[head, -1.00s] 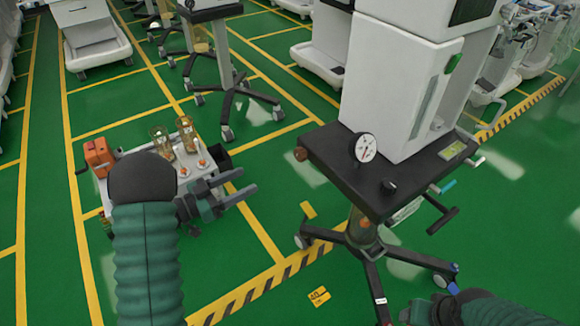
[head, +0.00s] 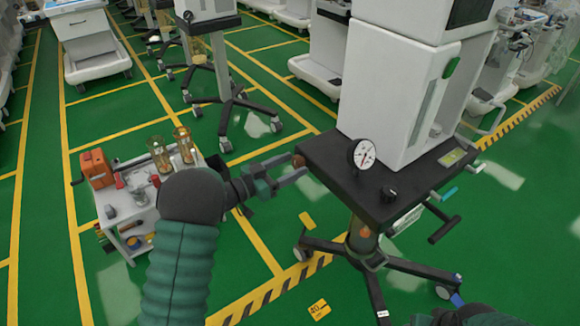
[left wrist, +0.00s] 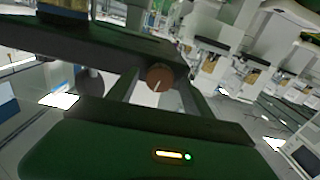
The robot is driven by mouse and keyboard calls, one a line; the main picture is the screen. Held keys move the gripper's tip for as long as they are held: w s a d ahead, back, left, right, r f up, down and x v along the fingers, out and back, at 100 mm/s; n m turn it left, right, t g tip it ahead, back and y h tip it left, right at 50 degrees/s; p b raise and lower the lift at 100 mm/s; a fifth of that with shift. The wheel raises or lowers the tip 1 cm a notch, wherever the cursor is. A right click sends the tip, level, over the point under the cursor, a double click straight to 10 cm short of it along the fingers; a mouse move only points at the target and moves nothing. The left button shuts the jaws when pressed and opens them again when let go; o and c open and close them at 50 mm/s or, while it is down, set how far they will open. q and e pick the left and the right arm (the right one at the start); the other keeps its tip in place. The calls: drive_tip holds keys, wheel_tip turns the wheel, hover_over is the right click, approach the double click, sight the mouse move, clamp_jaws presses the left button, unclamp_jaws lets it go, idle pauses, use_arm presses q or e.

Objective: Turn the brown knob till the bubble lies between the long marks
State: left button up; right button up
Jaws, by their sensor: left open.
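The brown knob (head: 298,160) sits on the left corner edge of the black cart top (head: 345,188). In the left wrist view the round brown knob (left wrist: 159,78) has a pale line on its face. My left gripper (head: 297,167) is open, with its fingertips close to the knob. In the left wrist view my left gripper (left wrist: 154,88) has a finger on each side of the knob; contact cannot be told. A yellow-green vial (head: 452,158) lies on the cart top at right; its bubble and marks are too small to read. My right gripper (head: 455,317) is partly cut off at the bottom edge.
A round white dial (head: 364,154) and a black knob (head: 389,195) stand on the cart top before a white cabinet (head: 392,90). A small trolley (head: 125,210) with an orange box and glass jars stands left. Green floor lies open between.

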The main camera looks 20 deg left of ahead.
use_arm(q)
clamp_jaws()
drive_tip(key=m+b, duration=0.1)
drive_tip(key=m, duration=0.4)
idle(0.3)
unclamp_jaws()
drive_tip(key=p+v, duration=0.2)
drive_tip(key=v, duration=1.5)
drive_tip(key=shift+f, duration=0.15)
